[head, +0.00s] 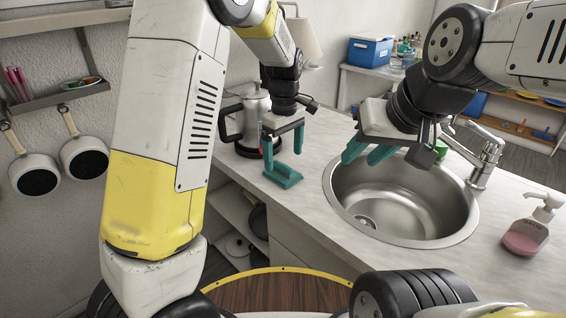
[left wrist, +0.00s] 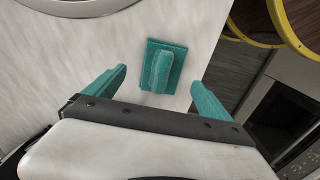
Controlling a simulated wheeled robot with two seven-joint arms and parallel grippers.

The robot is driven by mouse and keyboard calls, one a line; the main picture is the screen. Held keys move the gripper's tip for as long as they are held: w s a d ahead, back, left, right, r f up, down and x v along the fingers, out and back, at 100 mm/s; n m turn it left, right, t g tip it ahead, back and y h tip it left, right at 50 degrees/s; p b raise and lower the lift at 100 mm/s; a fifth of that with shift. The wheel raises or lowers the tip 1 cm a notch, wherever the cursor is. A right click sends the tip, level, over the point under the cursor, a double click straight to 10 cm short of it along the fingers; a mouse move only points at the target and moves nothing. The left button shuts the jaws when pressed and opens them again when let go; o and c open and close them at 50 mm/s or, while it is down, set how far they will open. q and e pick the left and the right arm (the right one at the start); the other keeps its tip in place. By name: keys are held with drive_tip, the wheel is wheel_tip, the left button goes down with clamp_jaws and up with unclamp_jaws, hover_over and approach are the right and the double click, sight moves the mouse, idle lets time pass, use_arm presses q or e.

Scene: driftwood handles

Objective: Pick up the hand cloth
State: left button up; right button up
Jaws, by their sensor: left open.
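The hand cloth appears to be the teal square piece with a raised ridge along its middle, lying on the pale counter; it shows in the head view (head: 284,178) and the left wrist view (left wrist: 161,68). My left gripper (head: 284,158) is open and points down just above it. In the left wrist view, the open fingers of my left gripper (left wrist: 159,77) stand to either side of the ridge, with gaps on both sides.
A metal kettle (head: 258,112) stands on the counter close behind my left gripper. The round steel sink (head: 410,205), the tap (head: 486,155) and a pink soap bottle (head: 524,238) are to the right. Counter between cloth and sink is clear.

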sight(283, 165)
use_arm(q)
wheel_tip(283, 165, down, 5)
drive_tip(key=shift+s+a+r, duration=0.1)
drive_tip(key=shift+a, duration=0.05)
drive_tip(key=c, duration=1.4)
drive_tip(key=shift+r, duration=0.15)
drive_tip(key=shift+r, duration=0.25)
drive_tip(key=r, duration=0.3)
drive_tip(key=shift+s+d, duration=0.2)
drive_tip(key=shift+d, duration=0.05)
drive_tip(key=s+d, duration=0.3)
drive_tip(key=s, duration=0.1)
drive_tip(key=s+d, duration=0.3)
drive_tip(key=s+d+r, duration=0.1)
drive_tip(key=s+d, duration=0.3)
drive_tip(key=shift+s+d+r, duration=0.1)
drive_tip(key=shift+s, duration=0.2)
